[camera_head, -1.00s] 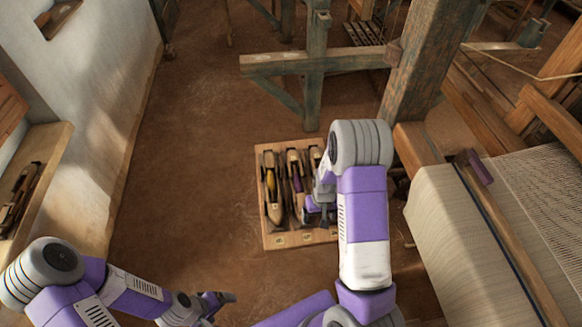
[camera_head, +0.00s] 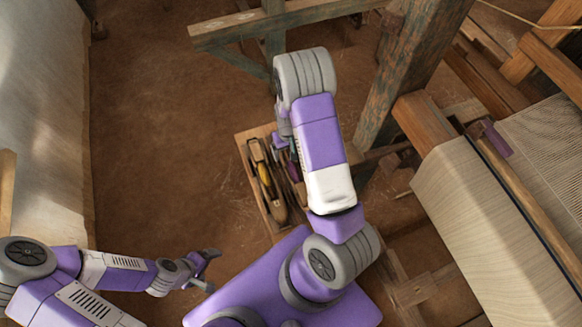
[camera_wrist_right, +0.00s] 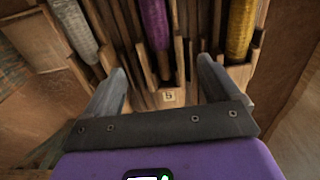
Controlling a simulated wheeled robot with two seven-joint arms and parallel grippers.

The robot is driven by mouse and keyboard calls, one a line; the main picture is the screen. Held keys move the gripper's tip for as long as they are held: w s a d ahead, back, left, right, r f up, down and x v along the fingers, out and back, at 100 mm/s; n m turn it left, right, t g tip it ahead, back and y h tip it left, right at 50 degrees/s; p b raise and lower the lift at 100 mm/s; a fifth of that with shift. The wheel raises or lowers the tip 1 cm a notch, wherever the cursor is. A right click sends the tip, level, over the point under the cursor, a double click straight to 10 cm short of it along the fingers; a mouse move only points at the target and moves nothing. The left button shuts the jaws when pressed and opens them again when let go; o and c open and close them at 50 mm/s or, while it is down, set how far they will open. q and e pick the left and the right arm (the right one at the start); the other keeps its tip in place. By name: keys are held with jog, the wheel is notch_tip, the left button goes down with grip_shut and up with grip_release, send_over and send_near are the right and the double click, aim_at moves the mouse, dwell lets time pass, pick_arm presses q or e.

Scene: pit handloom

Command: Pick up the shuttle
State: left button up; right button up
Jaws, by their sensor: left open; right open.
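Several shuttles lie side by side in a wooden rack (camera_head: 246,137) on the floor. One shuttle (camera_head: 278,208) with yellow yarn shows in the head view; my right arm hides much of the others. In the right wrist view, a purple-wound shuttle (camera_wrist_right: 155,25) lies between shuttles wound with yellow (camera_wrist_right: 240,30) and grey yarn (camera_wrist_right: 75,28). My right gripper (camera_wrist_right: 162,70) is open over the rack's end, near a small number tag (camera_wrist_right: 168,97), its fingers either side of the purple one's line. My left gripper (camera_head: 208,270) is open and empty, away from the rack.
The loom's thick wooden post (camera_head: 410,70) and cloth-covered beam (camera_head: 480,220) stand right of the rack. A wooden crossbar (camera_head: 250,25) runs behind it. The earth floor (camera_head: 160,150) to the left is clear, up to a pale wall (camera_head: 45,140).

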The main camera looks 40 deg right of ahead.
aim_at(288, 158)
notch_tip(288, 158, down, 4)
jog(key=shift+a+r, duration=0.1)
jog(key=shift+r, duration=0.1)
jog(key=c, duration=1.3)
